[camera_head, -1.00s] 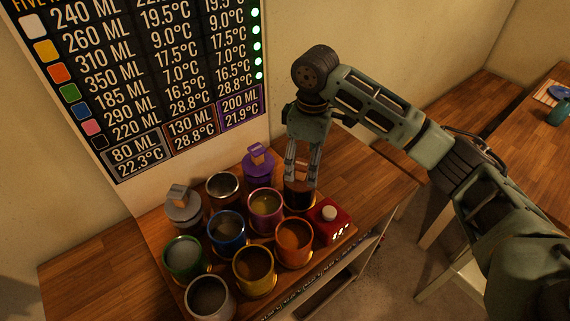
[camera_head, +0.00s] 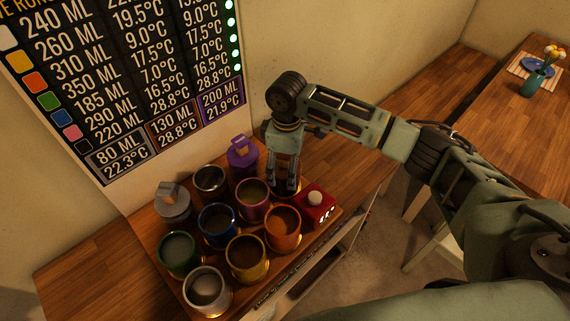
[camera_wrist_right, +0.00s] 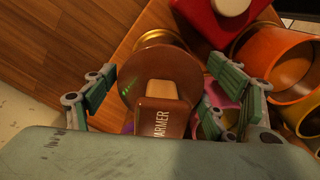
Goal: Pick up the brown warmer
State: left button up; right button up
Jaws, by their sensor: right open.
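The brown warmer (camera_wrist_right: 150,75) fills the middle of the right wrist view, a round brown body with a tan-topped handle marked "WARMER" pointing toward the camera. My right gripper (camera_wrist_right: 161,68) is open, with one finger pair on each side of the warmer. I cannot tell whether the fingers touch it. In the head view my right gripper (camera_head: 285,187) points down over the back right of the group of cups, and its fingers mostly hide the warmer there. My left gripper is not in view.
A red box with a pale knob (camera_head: 316,206) stands just right of the gripper. A pink cup (camera_head: 252,200) and an orange cup (camera_head: 283,228) are close by. A purple lidded pot (camera_head: 243,154) is behind left. Several other cups crowd the front left. Wooden counter (camera_head: 350,165) is free at right.

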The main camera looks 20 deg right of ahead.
jog(key=c, duration=1.1)
jog(key=shift+r, duration=0.1)
